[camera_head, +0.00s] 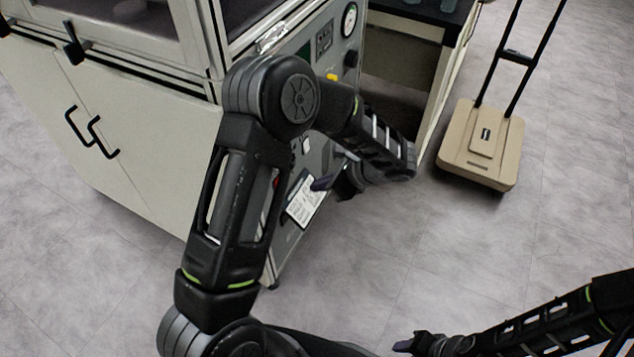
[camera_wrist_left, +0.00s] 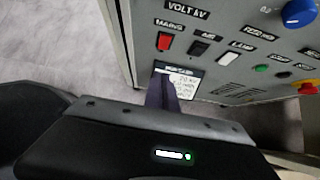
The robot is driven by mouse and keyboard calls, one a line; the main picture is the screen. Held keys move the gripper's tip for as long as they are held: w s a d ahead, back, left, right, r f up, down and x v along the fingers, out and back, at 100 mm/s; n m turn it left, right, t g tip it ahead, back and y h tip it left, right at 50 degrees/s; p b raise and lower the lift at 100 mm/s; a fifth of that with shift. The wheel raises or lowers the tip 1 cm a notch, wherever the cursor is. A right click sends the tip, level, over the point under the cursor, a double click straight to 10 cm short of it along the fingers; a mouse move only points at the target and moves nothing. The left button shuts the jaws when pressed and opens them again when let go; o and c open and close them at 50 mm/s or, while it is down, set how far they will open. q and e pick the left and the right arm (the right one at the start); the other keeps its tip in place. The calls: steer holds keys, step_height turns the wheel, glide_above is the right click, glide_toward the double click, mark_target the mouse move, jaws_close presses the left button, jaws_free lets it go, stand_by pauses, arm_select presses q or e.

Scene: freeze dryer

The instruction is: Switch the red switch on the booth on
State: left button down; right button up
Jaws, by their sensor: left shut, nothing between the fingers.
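The red switch (camera_wrist_left: 165,42) sits under a "MAINS" label on the booth's grey control panel (camera_wrist_left: 225,20) in the left wrist view. Whether it is on or off I cannot tell. My left gripper (camera_head: 322,184) is in front of the panel, shut and empty. Its purple fingers (camera_wrist_left: 162,92) show in the left wrist view, just below the red switch and apart from it in the picture. The booth (camera_head: 150,130) stands at the upper left in the head view, where my left arm covers much of its panel. My right gripper (camera_head: 404,346) is low, away from the booth.
Beside the red switch are a dark switch (camera_wrist_left: 198,48) and a white one (camera_wrist_left: 230,58). A green button (camera_wrist_left: 261,69), a blue knob (camera_wrist_left: 299,13) and a red emergency knob (camera_wrist_left: 305,89) are farther right. A tan trolley (camera_head: 482,145) stands on open floor at right.

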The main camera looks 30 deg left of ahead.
arm_select(q)
steer(key=a+r+x, duration=0.1)
steer(key=a+x, duration=0.1)
steer(key=x, duration=0.9)
steer(key=shift+r+b, duration=0.3)
steer(key=shift+r, duration=0.1)
steer(key=shift+a+f+b, duration=0.3)
steer(key=shift+f+b, duration=0.2)
steer(key=shift+b, duration=0.1)
steer(key=shift+r, duration=0.15)
